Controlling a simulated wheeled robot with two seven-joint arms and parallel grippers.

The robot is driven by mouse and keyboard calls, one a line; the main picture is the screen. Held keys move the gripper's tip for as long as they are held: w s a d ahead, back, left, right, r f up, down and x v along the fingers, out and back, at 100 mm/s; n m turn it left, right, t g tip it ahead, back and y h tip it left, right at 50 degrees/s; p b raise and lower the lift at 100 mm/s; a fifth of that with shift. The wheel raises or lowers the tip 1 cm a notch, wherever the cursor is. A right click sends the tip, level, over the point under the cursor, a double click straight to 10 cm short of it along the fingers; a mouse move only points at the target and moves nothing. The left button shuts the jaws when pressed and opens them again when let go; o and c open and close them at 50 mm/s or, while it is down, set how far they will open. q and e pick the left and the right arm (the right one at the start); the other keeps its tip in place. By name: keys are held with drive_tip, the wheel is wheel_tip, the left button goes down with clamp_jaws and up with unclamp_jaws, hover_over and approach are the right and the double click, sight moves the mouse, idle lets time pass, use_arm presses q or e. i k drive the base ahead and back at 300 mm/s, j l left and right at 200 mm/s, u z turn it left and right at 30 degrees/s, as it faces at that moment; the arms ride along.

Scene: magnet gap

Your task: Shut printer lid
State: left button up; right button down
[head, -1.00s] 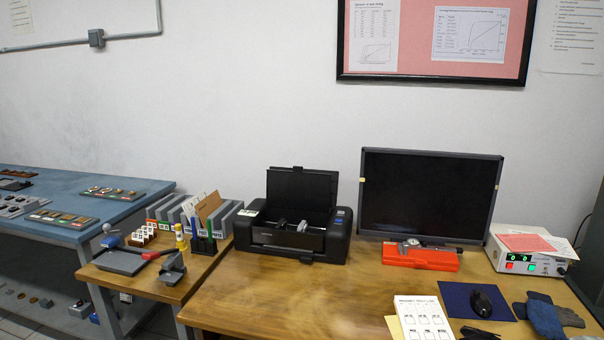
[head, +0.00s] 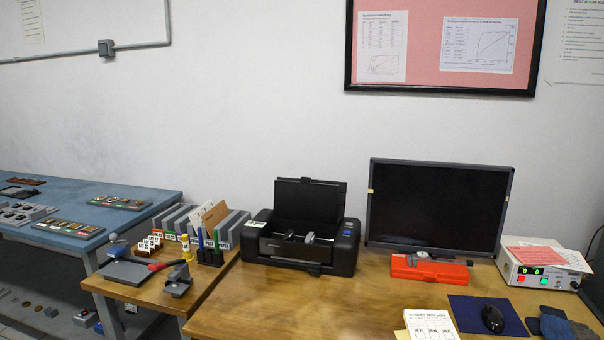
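The black printer (head: 301,252) stands on the wooden desk against the wall. Its lid (head: 308,201) is open and stands upright at the back, with a small tab at its top edge. The inside of the printer shows, with grey and dark parts in the opening. Neither of my grippers is in the head view.
A monitor (head: 438,207) stands close to the printer's right, with a red case (head: 430,271) before it. A side table at left holds upright files (head: 232,229) near the printer. The wooden desk (head: 300,310) is clear in front of the printer.

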sight(307, 201)
drive_tip(key=i+j+u, duration=0.1)
drive_tip(key=i+j, duration=0.15)
drive_tip(key=i, duration=0.15)
drive_tip(key=i+j+u, duration=0.15)
drive_tip(key=i, duration=0.2)
drive_tip(key=i+j+u, duration=0.1)
drive_tip(key=i, duration=0.3)
drive_tip(key=j, duration=0.1)
